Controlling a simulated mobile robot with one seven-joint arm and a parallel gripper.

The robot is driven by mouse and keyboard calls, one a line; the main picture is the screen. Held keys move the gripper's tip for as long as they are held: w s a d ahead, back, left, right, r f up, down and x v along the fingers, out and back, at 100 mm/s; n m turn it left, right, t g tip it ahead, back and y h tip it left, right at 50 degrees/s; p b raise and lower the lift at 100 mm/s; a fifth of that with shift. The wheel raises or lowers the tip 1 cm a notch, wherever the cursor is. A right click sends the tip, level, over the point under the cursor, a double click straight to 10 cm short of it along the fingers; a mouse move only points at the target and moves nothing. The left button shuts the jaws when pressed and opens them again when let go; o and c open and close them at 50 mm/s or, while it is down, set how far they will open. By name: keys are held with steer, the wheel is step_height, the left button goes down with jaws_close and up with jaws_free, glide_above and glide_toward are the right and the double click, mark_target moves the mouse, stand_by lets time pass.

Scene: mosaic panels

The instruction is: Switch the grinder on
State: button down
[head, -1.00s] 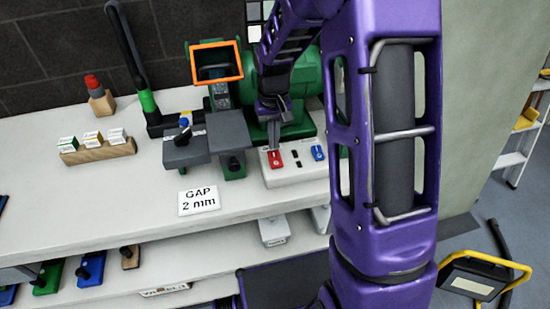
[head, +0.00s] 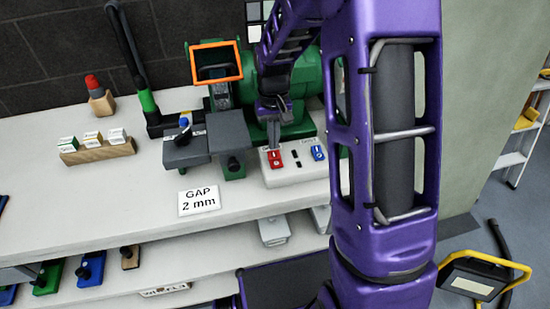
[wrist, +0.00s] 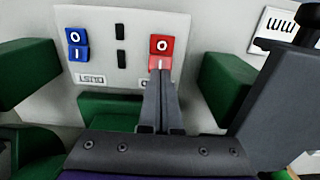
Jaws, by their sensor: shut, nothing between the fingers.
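The green grinder (head: 300,95) stands on the white bench, with an orange-framed guard (head: 217,62) at its left. A pale switch box (head: 300,175) sits in front of it, with a red rocker switch (head: 275,158) at left and a blue one (head: 318,153) at right. My gripper (head: 274,145) is shut and empty, fingers pointing at the red switch. In the wrist view, the fingertips (wrist: 160,72) overlap the lower "I" half of the red switch (wrist: 161,46); its "O" half is clear. I cannot tell whether the tips press it. The blue switch (wrist: 76,44) is apart.
A grey tool rest (head: 205,145) stands left of the switch box. A "GAP 2 mm" card (head: 199,200) lies near the bench's front edge. A black hose (head: 130,60) with a green section rises further left.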

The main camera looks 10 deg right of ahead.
mark_target(274, 153)
steer(key=shift+f+b, duration=0.8)
steer(key=shift+f, duration=0.4)
stand_by(0.5)
steer(key=shift+r+p, duration=2.7)
steer(key=shift+r, duration=0.9)
